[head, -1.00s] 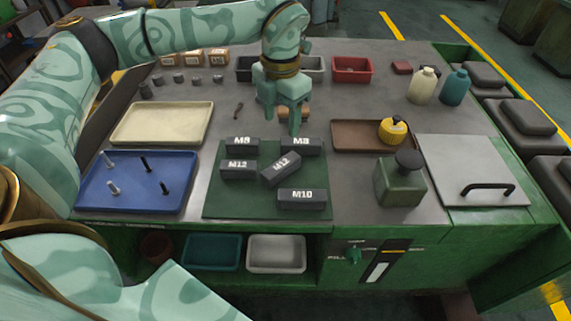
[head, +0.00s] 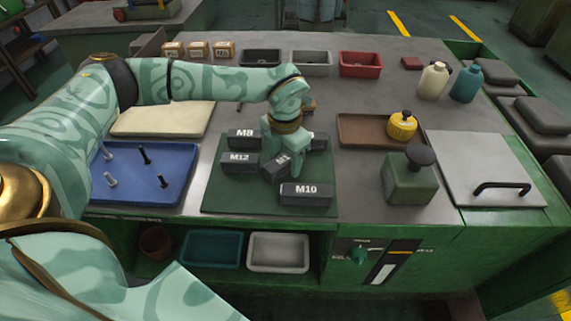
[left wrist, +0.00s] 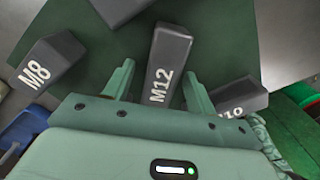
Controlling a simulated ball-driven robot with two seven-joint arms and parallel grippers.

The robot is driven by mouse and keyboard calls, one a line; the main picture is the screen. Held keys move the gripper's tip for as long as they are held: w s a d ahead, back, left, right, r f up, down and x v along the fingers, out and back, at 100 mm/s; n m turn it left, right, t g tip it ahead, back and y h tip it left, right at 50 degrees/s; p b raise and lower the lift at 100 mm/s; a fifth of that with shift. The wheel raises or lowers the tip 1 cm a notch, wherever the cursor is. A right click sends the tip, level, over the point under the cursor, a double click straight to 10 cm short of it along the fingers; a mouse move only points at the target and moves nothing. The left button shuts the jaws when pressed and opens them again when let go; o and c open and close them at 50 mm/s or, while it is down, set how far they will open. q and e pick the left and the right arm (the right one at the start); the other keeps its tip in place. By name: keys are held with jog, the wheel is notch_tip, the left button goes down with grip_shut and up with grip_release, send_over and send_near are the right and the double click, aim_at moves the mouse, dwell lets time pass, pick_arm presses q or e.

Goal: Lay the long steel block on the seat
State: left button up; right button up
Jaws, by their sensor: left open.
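Several dark steel blocks with white size marks lie on a green mat (head: 225,201). The turned M12 block (head: 272,166) lies near the mat's middle. My left gripper (head: 284,172) is open just above it, pointing down and partly hiding it. In the left wrist view the M12 block (left wrist: 166,62) reaches between the two open fingers (left wrist: 158,88), with room on both sides. The other M12 block (head: 240,163), an M8 block (head: 243,139) and the M10 block (head: 306,195) lie around it. Another block is mostly behind the gripper. I cannot tell which thing is the seat. My right gripper is out of view.
A blue tray (head: 128,197) with upright bolts is left of the mat. A brown tray (head: 357,131) with a yellow container (head: 402,126), a green square bottle (head: 409,180) and a grey lid with a handle (head: 480,150) are to the right. Small bins stand behind.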

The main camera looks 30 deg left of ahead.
pick_arm(q)
jog(key=shift+r, duration=0.1)
jog(key=c, duration=1.2)
grip_shut()
jog(key=shift+r, duration=0.15)
